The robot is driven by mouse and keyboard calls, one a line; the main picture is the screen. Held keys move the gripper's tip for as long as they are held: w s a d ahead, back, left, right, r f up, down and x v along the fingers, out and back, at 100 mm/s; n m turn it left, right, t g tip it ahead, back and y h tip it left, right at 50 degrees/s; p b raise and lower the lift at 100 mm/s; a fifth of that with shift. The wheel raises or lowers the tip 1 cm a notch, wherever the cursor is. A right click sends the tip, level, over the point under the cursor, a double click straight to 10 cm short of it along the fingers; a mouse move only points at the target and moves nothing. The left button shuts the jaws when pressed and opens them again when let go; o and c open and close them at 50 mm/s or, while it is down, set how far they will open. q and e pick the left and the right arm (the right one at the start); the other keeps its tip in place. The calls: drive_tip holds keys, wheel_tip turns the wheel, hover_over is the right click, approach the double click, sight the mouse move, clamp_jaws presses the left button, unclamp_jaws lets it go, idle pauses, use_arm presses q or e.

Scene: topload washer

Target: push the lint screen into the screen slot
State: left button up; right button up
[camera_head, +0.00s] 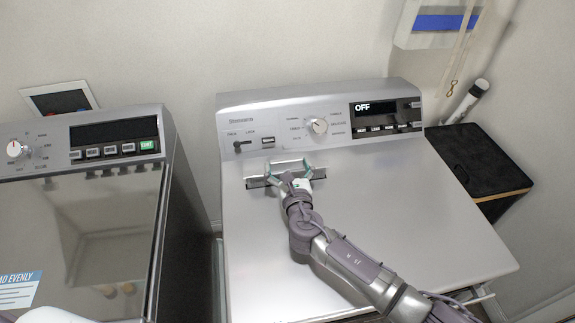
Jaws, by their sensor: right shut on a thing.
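The lint screen (287,162) shows as a pale, thin bar near the back of the right machine's top, just below its control panel. My right gripper (288,172) reaches in from the lower right and is shut on the lint screen, with a teal-edged finger at each side. The screen slot (257,182) shows as a dark strip with a light rim at the same place. The gripper covers its middle. How deep the screen sits in the slot cannot be told. My left gripper is not in view.
The right machine (405,220) has a wide, bare top and a raised control panel (320,124) behind the slot, with a knob. Another washer (90,240) with a glass lid stands at the left. A black-topped bin (475,157) stands at the right.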

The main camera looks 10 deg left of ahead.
drive_tip(key=shift+f+b, duration=1.7)
drive_tip(key=shift+f, duration=0.35)
drive_tip(key=o, duration=0.9)
drive_tip(key=shift+s+f, duration=0.1)
drive_tip(key=shift+s+d, duration=0.25)
drive_tip(key=shift+s, duration=0.25)
drive_tip(key=v, duration=1)
drive_tip(key=shift+s+d, duration=0.1)
drive_tip(key=shift+s, duration=0.25)
drive_tip(key=shift+r, duration=0.25)
